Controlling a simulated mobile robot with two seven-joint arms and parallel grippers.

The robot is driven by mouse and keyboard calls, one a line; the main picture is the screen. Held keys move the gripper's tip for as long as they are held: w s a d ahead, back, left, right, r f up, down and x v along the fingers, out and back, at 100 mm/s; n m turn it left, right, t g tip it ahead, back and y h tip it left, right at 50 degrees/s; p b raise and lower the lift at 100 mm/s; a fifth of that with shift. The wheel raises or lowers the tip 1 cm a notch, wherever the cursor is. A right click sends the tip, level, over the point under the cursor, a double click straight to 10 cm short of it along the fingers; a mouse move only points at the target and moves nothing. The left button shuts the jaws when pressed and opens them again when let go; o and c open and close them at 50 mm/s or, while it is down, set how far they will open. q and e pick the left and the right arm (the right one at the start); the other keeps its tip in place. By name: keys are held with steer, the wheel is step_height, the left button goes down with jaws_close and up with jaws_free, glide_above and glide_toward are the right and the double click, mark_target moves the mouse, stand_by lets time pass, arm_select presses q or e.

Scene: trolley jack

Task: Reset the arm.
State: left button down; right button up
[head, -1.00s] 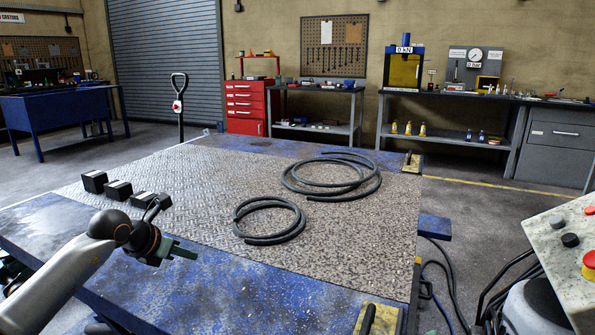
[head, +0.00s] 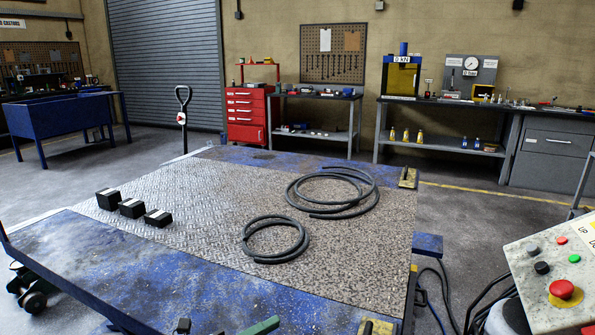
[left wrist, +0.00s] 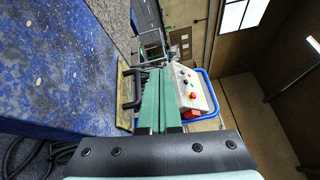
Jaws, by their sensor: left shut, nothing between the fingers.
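My left gripper (head: 264,326) shows only as a green fingertip and a dark part at the bottom edge of the head view, in front of the blue lift table (head: 180,275). In the left wrist view its two green fingers (left wrist: 161,85) lie together, with nothing between them. Beyond the fingers there are a control box (left wrist: 190,90) with buttons and a dark handle (left wrist: 130,88) on a yellow plate at the table's edge. Most of my left arm is out of the head view. My right gripper is not in view.
Two hose coils (head: 275,240) (head: 335,192) and several black blocks (head: 131,208) lie on the table's metal plate. The control box (head: 555,270) stands at the right, with cables beside it. A pallet-truck-like handle (head: 183,118) rises behind the table. A dark green wheeled thing (head: 32,292) shows lower left.

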arm_select(q)
steer(key=s+a+f+n+y+p, duration=0.3)
steer(key=s+n+y+p, duration=0.1)
steer(key=s+n, duration=0.4)
steer(key=s+a+f+n+g+y+p, duration=0.1)
steer(key=s+a+f+n+y+p, duration=0.3)
steer(key=s+n, duration=0.5)
steer(key=s+a+f+n+y+p, duration=0.3)
steer(key=s+n, duration=0.5)
steer(key=n, duration=0.3)
steer(key=shift+s+a+f+g+y+p, duration=0.3)
steer(key=shift+a+f+y+p, duration=0.1)
steer(key=shift+f+y+p, duration=0.25)
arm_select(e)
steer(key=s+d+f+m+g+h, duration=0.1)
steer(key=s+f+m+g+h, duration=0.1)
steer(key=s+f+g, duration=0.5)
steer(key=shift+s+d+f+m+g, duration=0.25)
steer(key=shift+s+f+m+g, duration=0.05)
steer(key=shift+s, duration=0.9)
arm_select(q)
steer(key=shift+w, duration=0.1)
